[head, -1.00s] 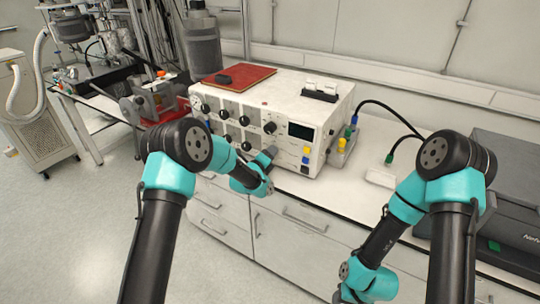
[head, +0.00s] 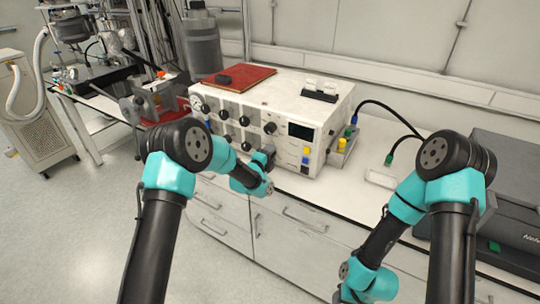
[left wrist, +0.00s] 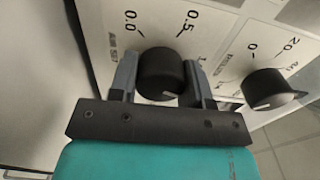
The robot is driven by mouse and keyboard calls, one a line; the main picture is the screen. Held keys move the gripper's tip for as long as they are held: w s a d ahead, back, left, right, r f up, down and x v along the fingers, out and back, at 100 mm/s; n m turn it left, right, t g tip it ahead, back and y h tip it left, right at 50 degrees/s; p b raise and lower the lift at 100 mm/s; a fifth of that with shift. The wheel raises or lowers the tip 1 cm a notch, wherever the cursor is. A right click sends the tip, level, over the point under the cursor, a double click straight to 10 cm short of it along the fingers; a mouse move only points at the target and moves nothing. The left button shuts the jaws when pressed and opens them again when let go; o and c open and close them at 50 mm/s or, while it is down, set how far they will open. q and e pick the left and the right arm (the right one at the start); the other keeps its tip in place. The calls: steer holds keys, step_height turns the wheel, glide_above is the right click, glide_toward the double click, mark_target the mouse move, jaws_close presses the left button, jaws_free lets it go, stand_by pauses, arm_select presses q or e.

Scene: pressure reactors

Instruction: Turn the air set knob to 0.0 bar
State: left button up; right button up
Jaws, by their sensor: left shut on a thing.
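The air set knob (left wrist: 161,74) is black and round, on the white panel in the left wrist view. The printed 0.0 is above left of it and 0.5 above right. A small pale mark shows low on the knob's face, on the side away from these two numbers. My left gripper (left wrist: 161,80) has one finger on each side of the knob and is shut on it. In the head view my left gripper (head: 266,157) is at the front of the white control box (head: 325,118) and hides this knob. My right gripper is below the picture edge.
A second black knob (left wrist: 266,88), with a 0 to 20 scale, sits close to the right finger. More knobs line the box front. A red book (head: 240,77) lies on the box. Cables and a grey case (head: 510,190) are at the right.

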arm_select(q)
steer(key=o, duration=0.9)
steer(key=shift+o, duration=0.2)
steer(key=v, duration=1.7)
steer(key=shift+s, duration=0.2)
